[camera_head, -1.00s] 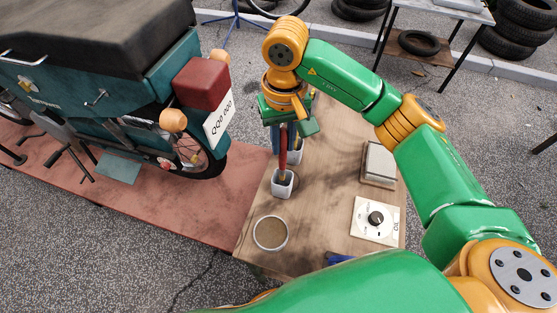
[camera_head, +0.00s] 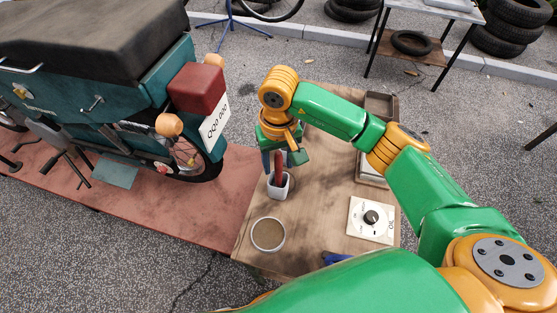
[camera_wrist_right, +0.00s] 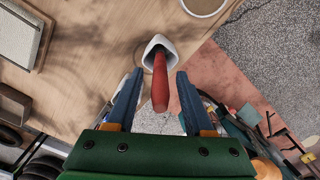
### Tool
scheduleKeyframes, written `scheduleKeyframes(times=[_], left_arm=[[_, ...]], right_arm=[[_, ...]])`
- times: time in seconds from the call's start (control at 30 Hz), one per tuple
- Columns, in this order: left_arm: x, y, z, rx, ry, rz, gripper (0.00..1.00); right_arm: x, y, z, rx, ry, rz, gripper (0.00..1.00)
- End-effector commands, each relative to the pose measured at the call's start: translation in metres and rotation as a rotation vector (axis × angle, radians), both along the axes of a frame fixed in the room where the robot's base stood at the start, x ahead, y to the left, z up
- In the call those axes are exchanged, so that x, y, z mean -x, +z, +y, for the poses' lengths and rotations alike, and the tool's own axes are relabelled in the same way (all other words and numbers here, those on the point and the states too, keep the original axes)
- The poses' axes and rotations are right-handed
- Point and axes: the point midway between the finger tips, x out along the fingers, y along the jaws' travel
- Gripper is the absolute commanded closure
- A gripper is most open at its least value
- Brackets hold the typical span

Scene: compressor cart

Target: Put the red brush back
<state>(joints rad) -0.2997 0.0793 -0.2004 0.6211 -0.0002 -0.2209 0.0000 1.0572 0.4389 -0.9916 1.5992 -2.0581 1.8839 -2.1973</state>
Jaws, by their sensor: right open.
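The red brush (camera_head: 279,170) stands with its lower end in a white cup (camera_head: 278,189) on the wooden table (camera_head: 322,215). In the right wrist view its red handle (camera_wrist_right: 160,85) points up toward my gripper out of the cup (camera_wrist_right: 156,47). My right gripper (camera_head: 279,165) is over the cup. In the wrist view the blue fingers (camera_wrist_right: 158,76) are apart, one on each side of the handle, with a gap on both sides. The brush's lower end is hidden in the cup. My left gripper is not in view.
A round tan-filled dish (camera_head: 268,234) sits in front of the cup. A white panel with a black knob (camera_head: 370,218) and a tray (camera_head: 381,106) lie along the table's right side. A teal vehicle with a red box (camera_head: 197,88) stands to the left.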

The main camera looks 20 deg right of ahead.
Motion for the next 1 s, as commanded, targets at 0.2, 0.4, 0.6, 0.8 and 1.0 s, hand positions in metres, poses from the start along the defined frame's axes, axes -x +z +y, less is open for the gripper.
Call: scheduleKeyframes(times=[0.2, 0.4, 0.6, 0.8, 1.0], left_arm=[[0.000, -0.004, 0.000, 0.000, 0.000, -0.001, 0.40], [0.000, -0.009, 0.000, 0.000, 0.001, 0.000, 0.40], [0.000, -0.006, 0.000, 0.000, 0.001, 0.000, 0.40], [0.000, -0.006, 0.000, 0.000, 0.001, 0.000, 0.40], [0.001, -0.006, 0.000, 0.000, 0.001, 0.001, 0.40]], right_arm=[[-0.001, 0.016, 0.000, -0.001, 0.000, -0.006, 0.48], [-0.001, 0.069, -0.001, 0.002, 0.000, -0.009, 0.48], [0.000, 0.112, 0.000, 0.001, 0.000, -0.005, 0.48], [0.001, 0.123, 0.000, 0.000, 0.000, 0.000, 0.48], [0.001, 0.122, 0.000, 0.000, 0.000, 0.000, 0.48]])
